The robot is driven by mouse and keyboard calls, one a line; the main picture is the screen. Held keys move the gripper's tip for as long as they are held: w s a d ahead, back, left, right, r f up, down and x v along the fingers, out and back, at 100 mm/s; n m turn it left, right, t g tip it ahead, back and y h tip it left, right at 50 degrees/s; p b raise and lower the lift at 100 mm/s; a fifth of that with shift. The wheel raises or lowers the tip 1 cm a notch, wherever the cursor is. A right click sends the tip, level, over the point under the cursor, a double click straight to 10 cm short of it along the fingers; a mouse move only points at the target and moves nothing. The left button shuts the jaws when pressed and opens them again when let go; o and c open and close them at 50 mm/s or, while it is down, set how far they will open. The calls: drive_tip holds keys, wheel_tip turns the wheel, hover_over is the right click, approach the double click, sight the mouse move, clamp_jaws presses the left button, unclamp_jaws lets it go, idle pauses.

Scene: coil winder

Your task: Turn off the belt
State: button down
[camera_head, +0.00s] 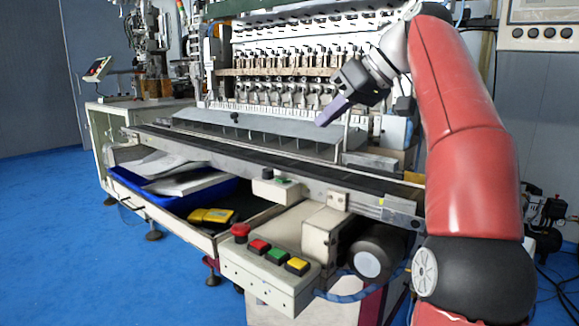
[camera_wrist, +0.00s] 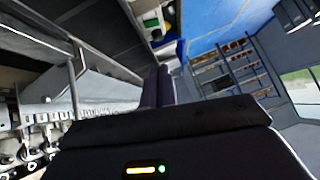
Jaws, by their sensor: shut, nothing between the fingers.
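The belt (camera_head: 270,172) is a long dark strip running along the front of the coil winder. A control box (camera_head: 268,278) stands at its front, below the belt. On it are a red mushroom button (camera_head: 240,232), a red square button (camera_head: 259,247), a green square button (camera_head: 277,256) and a yellow square button (camera_head: 297,265). My gripper (camera_head: 322,121) is shut and empty, above the far side of the belt, well above and behind the control box. Its fingers (camera_wrist: 158,88) also show in the wrist view, pressed together. I cannot tell whether the belt is moving.
A motor (camera_head: 378,250) sits right of the control box. The winder's spindles (camera_head: 285,92) stand behind my gripper. Blue floor (camera_head: 80,240) is open at the left.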

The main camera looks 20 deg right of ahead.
approach(279, 178)
drive_tip(key=w+a, duration=0.2)
drive_tip(key=shift+w+a+r, duration=0.15)
drive_tip(key=shift+w+r, duration=0.1)
drive_tip(key=shift+w, duration=0.1)
drive_tip(key=f, duration=0.3)
drive_tip(key=shift+a+f+b, duration=0.15)
drive_tip(key=shift+a+b, duration=0.2)
drive_tip(key=shift+a, duration=0.05)
drive_tip(key=shift+a+f, duration=0.15)
drive_tip(key=shift+f, duration=0.45)
drive_tip(key=shift+f+b, duration=0.1)
drive_tip(key=shift+b, duration=0.2)
